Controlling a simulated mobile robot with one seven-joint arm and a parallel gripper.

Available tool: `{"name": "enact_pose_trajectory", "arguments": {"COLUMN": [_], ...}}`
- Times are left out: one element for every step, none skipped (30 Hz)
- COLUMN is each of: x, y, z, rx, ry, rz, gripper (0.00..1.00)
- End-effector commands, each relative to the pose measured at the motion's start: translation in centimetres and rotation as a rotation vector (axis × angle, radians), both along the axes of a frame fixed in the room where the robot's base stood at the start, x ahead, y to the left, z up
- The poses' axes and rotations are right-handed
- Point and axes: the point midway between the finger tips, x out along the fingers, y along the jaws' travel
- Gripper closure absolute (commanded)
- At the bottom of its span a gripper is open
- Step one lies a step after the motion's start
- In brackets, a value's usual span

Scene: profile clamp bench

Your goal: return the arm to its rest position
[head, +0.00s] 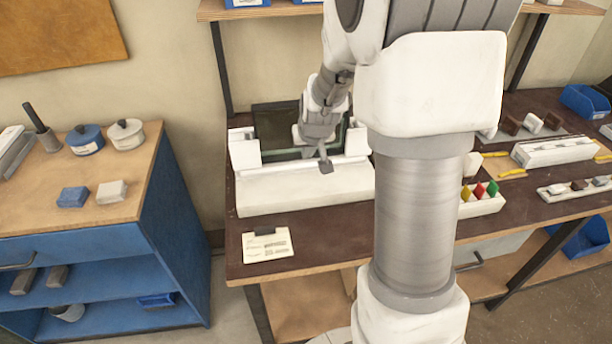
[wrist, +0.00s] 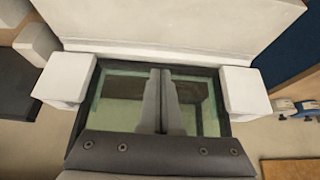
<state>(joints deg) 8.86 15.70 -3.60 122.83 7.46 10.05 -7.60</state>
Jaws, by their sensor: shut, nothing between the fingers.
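My gripper (head: 325,163) hangs over the front part of the white clamp fixture on the dark bench, left of my column in the head view. Its fingers are together and hold nothing. In the wrist view the two grey fingers (wrist: 160,102) lie side by side in front of the fixture's glass pane (wrist: 110,105). The white fixture (head: 290,193) has a long front body and a block at its left end; its right part is hidden behind my column. I cannot tell whether the gripper touches the fixture.
A card on a clipboard (head: 267,245) lies at the bench's front left. A tray with coloured pieces (head: 482,200) and a white profile block (head: 553,150) are right of my column. A blue cabinet (head: 170,225) stands left, across a gap. A shelf (head: 262,12) runs above the bench.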

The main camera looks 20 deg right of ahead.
Motion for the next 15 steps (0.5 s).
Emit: {"name": "enact_pose_trajectory", "arguments": {"x": [0.02,0.03,0.02,0.02,0.02,0.01,0.01,0.0,0.0,0.0,0.0,0.0,0.0,0.0,0.0], "y": [0.01,0.0,0.01,0.02,0.01,0.01,0.01,0.01,0.01,0.0,0.0,0.0,0.0,0.0,0.0], "z": [0.77,1.01,1.28,1.42,1.51,1.57,1.56,1.53,1.48,1.45,1.45,1.44,1.44,1.44,1.44], "rx": [0.0,0.0,0.0,0.0,0.0,0.0,0.0,0.0,0.0,0.001,0.001,0.001,0.001,0.001,0.001], "ry": [-0.001,-0.002,-0.002,-0.001,-0.001,-0.001,0.0,0.0,0.0,0.0,0.0,0.0,0.0,0.0,0.0], "rz": [0.0,0.0,0.0,0.0,0.0,0.0,0.0,0.0,0.0,-0.001,-0.001,-0.001,-0.001,-0.001,-0.001], "gripper": [1.0,1.0,1.0,1.0,1.0,1.0,1.0,1.0,1.0,1.0,1.0,1.0,1.0,1.0,1.0]}}
